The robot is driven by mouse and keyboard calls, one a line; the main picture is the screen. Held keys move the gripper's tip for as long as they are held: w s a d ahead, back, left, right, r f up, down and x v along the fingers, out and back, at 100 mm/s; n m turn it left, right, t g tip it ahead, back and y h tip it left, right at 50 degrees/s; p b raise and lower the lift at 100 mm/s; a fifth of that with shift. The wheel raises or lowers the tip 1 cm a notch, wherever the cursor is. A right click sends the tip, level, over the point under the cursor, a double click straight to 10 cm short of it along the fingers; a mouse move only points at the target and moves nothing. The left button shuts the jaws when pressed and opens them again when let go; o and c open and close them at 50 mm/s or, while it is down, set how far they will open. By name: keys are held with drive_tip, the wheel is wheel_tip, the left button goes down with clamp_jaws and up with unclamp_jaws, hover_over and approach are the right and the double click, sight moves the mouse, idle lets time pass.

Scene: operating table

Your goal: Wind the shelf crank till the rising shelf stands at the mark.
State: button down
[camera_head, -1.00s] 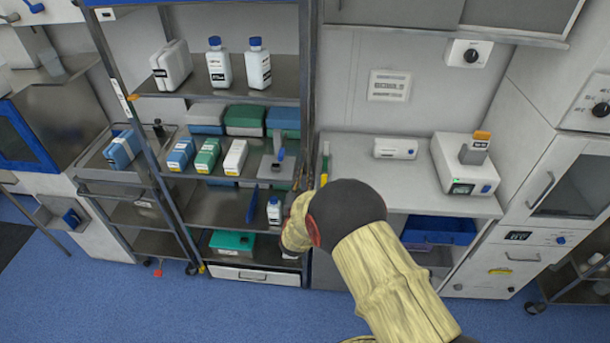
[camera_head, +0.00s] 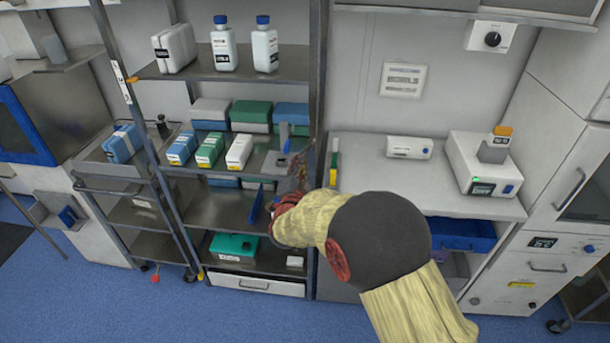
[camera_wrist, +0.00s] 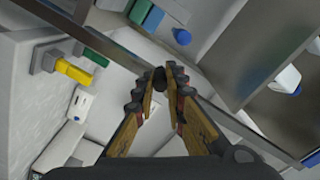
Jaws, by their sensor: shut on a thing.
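The rack's upper shelf (camera_head: 222,67) carries a white canister and two blue-capped bottles. An orange marker (camera_head: 133,79) sits at its left end, beside a white scale strip (camera_head: 120,82) on the left post. Whether the marker meets a mark is too small to tell. My gripper (camera_head: 296,165) is at the rack's right post. In the wrist view my gripper (camera_wrist: 160,80) is shut on a small black knob (camera_wrist: 159,76), apparently the crank's handle. The rest of the crank is hidden behind my fingers and arm.
A counter (camera_head: 430,180) with white devices (camera_head: 482,165) stands to the right. A cart with a blue box (camera_head: 122,143) stands left. Blue floor (camera_head: 190,310) is open in front.

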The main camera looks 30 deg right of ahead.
drive_tip(key=shift+w+a+r+m+b, duration=0.15)
drive_tip(key=shift+a+r+m+b, duration=0.1)
drive_tip(key=shift+m+b, duration=0.75)
drive_tip(key=shift+w+a+r+m+b, duration=0.1)
drive_tip(key=shift+a+r+m+b, duration=0.15)
drive_tip(key=shift+m+b, duration=0.8)
drive_tip(key=shift+w+a+r+m+b, duration=0.25)
drive_tip(key=shift+m+b, duration=0.4)
drive_tip(key=shift+b, duration=0.65)
drive_tip(key=shift+r, duration=0.25)
drive_tip(key=c, duration=1.8)
unclamp_jaws()
drive_tip(key=shift+f, duration=0.1)
drive_tip(key=shift+s+d, duration=0.1)
drive_tip(key=v, duration=1.2)
